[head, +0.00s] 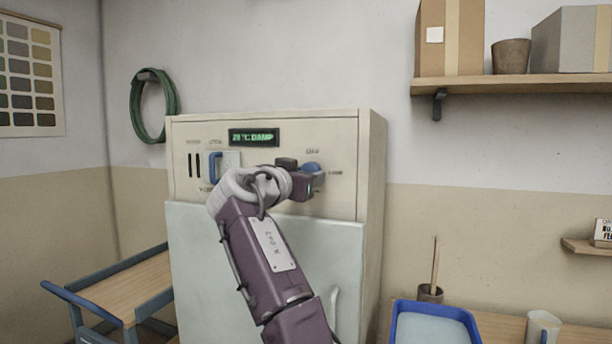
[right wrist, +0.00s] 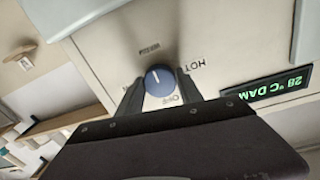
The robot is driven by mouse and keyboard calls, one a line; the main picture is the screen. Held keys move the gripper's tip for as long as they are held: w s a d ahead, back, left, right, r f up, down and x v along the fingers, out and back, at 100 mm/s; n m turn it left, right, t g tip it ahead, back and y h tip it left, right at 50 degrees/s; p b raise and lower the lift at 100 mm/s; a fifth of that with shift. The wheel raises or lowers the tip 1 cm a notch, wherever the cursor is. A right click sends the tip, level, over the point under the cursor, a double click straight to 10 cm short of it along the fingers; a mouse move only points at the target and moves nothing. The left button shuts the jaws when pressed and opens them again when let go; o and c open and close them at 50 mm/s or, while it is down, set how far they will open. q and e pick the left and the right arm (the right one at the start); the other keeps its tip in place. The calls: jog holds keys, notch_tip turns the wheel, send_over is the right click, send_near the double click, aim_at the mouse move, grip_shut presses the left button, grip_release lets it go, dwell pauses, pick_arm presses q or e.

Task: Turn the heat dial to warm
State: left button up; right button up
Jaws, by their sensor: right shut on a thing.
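The heat dial (head: 311,167) is a round blue knob on the upper front of the cream cabinet (head: 345,150). It also shows in the right wrist view (right wrist: 159,80), with a white mark pointing up in that picture, toward a small blurred label (right wrist: 149,49). Other labels around it are seen upside down or tilted; one looks like HOT (right wrist: 195,66). My right gripper (head: 314,177) is at the panel with its dark fingers on both sides of the dial, shut on it; these fingers also show in the right wrist view (right wrist: 160,92). My left gripper is not in view.
A blue handle (head: 215,168) stands out left of my wrist. A cart (head: 125,285) is at left; a blue tray (head: 398,325) and mug (head: 542,327) are at lower right. A shelf (head: 520,86) hangs above.

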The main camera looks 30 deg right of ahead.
jog(key=shift+f, duration=0.1)
dwell(0.4)
jog(key=o, duration=1.4)
jog(key=b+v, duration=0.2)
jog(key=v, duration=0.7)
